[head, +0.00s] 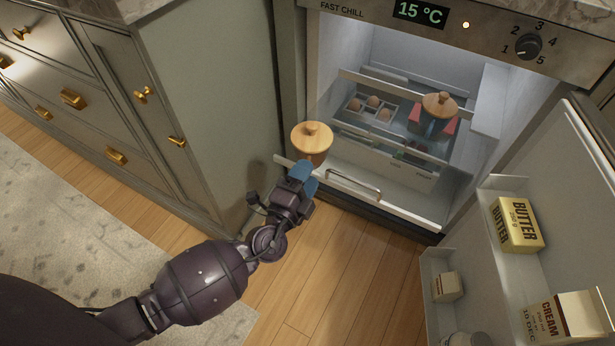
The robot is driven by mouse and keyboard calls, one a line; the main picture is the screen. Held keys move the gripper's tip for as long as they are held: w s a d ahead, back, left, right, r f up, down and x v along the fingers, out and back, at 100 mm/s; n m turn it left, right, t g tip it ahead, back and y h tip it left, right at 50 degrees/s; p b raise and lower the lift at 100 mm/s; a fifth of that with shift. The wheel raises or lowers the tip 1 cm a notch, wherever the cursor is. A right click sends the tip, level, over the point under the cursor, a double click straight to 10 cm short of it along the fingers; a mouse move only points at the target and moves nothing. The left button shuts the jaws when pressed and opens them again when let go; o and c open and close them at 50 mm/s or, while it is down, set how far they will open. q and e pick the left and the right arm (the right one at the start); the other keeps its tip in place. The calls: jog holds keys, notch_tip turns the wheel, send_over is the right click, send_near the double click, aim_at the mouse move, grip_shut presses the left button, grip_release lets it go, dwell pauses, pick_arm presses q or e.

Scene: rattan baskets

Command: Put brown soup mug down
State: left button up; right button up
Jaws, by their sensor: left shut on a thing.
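The brown soup mug (318,158) has a round, light wooden lid with a knob. It is at the left front of the open fridge, near the left end of the lower drawer front. My left gripper (303,174) reaches it from below in the picture, with its blue fingers shut on the mug's near side. The lid and fingers hide much of the mug. I cannot tell whether the mug touches the drawer edge. My right gripper is not in view.
The fridge (468,40) stands open, its door (570,150) swung right, with butter (519,224) and a cream carton (563,318). Inside are eggs (372,102) and another wooden-lidded vessel (440,103). A cabinet (215,100) borders the fridge on the left. Wooden floor (350,290) lies in front.

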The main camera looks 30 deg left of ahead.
pick_arm(q)
jog(key=shift+r, duration=0.2)
jog(key=shift+f, duration=0.4)
jog(key=o, duration=1.3)
jog(key=shift+f, duration=0.1)
